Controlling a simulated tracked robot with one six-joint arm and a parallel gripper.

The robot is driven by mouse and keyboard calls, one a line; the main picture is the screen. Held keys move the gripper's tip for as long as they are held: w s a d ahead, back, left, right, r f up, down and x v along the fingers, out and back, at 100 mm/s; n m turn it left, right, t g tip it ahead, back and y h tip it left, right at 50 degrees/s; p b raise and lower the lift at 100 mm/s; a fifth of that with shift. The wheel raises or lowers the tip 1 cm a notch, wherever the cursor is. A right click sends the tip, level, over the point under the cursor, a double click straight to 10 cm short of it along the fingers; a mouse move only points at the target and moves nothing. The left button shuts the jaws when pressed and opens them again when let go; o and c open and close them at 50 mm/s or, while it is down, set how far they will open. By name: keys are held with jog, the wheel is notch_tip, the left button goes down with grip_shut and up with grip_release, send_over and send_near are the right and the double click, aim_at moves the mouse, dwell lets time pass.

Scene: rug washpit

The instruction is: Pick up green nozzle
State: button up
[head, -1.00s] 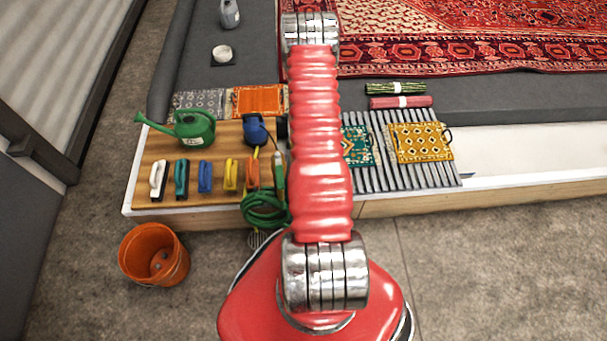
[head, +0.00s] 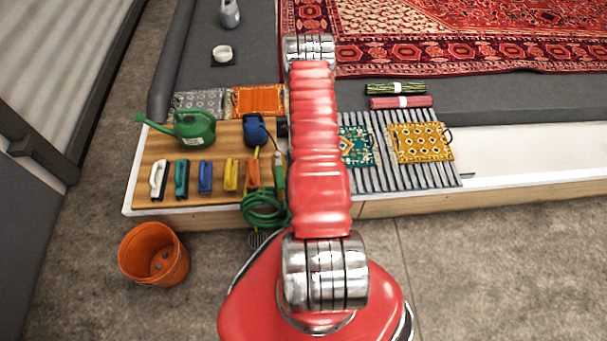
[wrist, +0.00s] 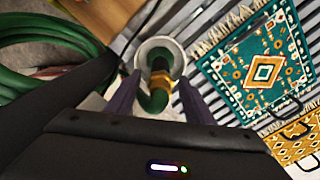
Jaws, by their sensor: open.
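The green nozzle (wrist: 158,101) shows in the wrist view, dark green with a brass-coloured band, inside a pale round ring or cup. My gripper (wrist: 158,88) is open, with one dark finger on each side of the nozzle. I cannot tell whether either finger touches it. In the head view my red arm covers the gripper. A slim green piece (head: 279,168) beside the arm, above the green hose coil (head: 264,210), may belong to the hose or the nozzle. The hose also shows in the wrist view (wrist: 45,32).
A teal patterned rug (wrist: 262,68) and a yellow one (head: 421,142) lie on grey slats. A wooden board (head: 220,140) carries several brushes, a green watering can (head: 195,130) and a blue item (head: 256,130). An orange bucket (head: 154,254) stands on the floor.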

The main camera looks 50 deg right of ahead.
jog(key=shift+w+f, duration=0.2)
jog(key=shift+f, duration=2.3)
jog(key=shift+c, duration=0.5)
jog(key=c, duration=1)
jog(key=shift+r, duration=0.1)
jog(key=shift+r, duration=4.95)
